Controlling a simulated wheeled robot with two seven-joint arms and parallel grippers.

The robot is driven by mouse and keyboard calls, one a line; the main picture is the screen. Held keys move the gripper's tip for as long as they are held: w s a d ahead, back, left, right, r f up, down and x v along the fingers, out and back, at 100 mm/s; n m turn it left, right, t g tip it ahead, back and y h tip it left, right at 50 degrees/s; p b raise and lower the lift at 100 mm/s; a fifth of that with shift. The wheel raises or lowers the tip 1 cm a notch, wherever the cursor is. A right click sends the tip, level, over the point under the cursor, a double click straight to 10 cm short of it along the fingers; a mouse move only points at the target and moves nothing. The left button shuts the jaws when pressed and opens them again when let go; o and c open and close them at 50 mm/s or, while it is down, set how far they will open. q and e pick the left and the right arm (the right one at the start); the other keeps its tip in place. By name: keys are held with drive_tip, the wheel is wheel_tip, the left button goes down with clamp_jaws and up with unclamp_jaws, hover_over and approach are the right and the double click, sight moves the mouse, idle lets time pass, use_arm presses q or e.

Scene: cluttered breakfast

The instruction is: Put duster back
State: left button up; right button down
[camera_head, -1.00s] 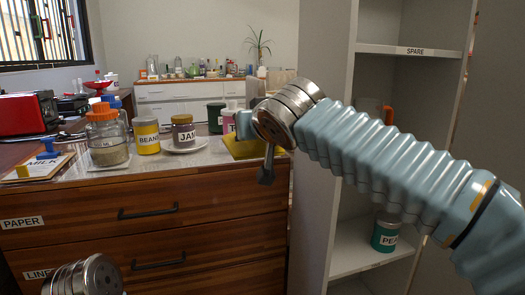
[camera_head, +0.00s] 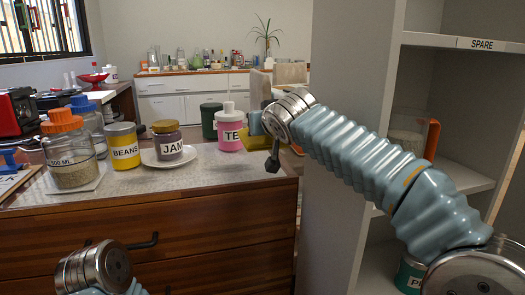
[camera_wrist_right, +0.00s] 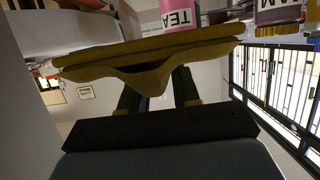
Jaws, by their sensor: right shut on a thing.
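The duster is a folded yellow cloth (camera_wrist_right: 150,58) across the right wrist view. My right gripper (camera_wrist_right: 158,88) is shut on it, with both dark fingers meeting its folded edge. In the head view the duster (camera_head: 256,124) shows only in part behind my right wrist, beside the pink TEA jar (camera_head: 231,130) at the right end of the counter. I cannot tell how far it is above the counter. My left arm shows only as a metal wrist joint at the lower left; its gripper is not visible.
The counter (camera_head: 215,178) holds a JAM jar (camera_head: 168,145) on a plate, a yellow BEANS jar (camera_head: 124,150), an orange-lidded glass jar (camera_head: 68,155) and a dark green jar (camera_head: 210,118). Right stands a shelf unit (camera_head: 345,130) with a SPARE label (camera_head: 482,44). Bare counter lies in front of the jars.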

drive_tip(key=w+f, duration=0.4)
drive_tip(key=f, duration=0.1)
drive_tip(key=shift+w+a+f+b, duration=0.15)
drive_tip(key=shift+w+f+b, duration=0.05)
drive_tip(key=shift+b, duration=0.2)
drive_tip(key=f, duration=0.1)
drive_tip(key=f+b, duration=0.1)
drive_tip(key=f, duration=0.1)
drive_tip(key=shift+w+f, duration=0.25)
drive_tip(key=shift+f, duration=0.1)
drive_tip(key=shift+f+b, duration=0.15)
drive_tip(key=shift+b, duration=0.15)
drive_tip(key=c, duration=0.8)
unclamp_jaws()
